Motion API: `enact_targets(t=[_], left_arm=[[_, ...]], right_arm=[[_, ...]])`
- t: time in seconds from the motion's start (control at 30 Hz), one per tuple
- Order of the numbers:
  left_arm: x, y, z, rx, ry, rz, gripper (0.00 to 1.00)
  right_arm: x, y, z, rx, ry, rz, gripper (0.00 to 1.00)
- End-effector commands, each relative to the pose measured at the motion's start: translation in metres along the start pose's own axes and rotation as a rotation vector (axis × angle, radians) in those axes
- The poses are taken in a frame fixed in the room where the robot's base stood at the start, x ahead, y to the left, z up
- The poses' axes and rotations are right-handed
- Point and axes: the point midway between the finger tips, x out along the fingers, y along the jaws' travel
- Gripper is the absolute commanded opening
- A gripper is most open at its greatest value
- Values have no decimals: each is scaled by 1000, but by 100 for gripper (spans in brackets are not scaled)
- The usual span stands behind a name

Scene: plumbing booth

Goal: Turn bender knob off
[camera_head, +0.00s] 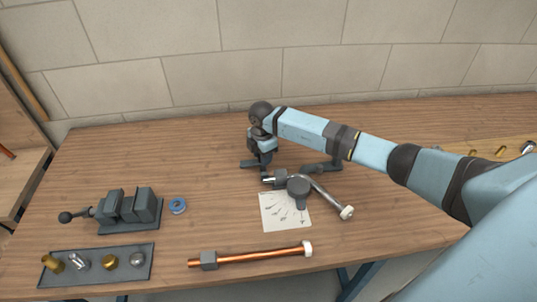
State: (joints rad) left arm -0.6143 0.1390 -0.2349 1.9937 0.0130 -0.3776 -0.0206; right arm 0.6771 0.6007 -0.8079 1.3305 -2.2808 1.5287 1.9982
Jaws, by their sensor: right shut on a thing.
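My right arm reaches in from the right, and my right gripper (265,158) points down at the back of the bench. It is shut on a small dark part at the bender, which I take to be the bender knob; the fingers mostly hide it. The bender's round dark head (299,188) is in front and to the right of the gripper. My left gripper is not in view.
A paper sheet with drawn lines (278,218) lies partly under the bender. A copper pipe (262,257) lies at the front. A vise (135,207), a blue tape ring (177,205) and a tray of fittings (120,277) are at left. The back-left bench is clear.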

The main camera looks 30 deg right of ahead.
Motion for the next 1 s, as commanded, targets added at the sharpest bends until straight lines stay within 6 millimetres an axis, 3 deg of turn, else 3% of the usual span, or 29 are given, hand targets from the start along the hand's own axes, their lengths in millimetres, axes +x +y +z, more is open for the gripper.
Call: enact_targets(t=[0.53,0.57,0.63,1.0], left_arm=[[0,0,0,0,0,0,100],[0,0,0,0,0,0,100],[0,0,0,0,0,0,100],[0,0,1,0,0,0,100]], right_arm=[[-1,3,-3,20,-2,2,0],[-1,3,-3,20,-2,2,41],[-1,3,-3,20,-2,1,57],[-4,3,-4,17,0,2,60]])
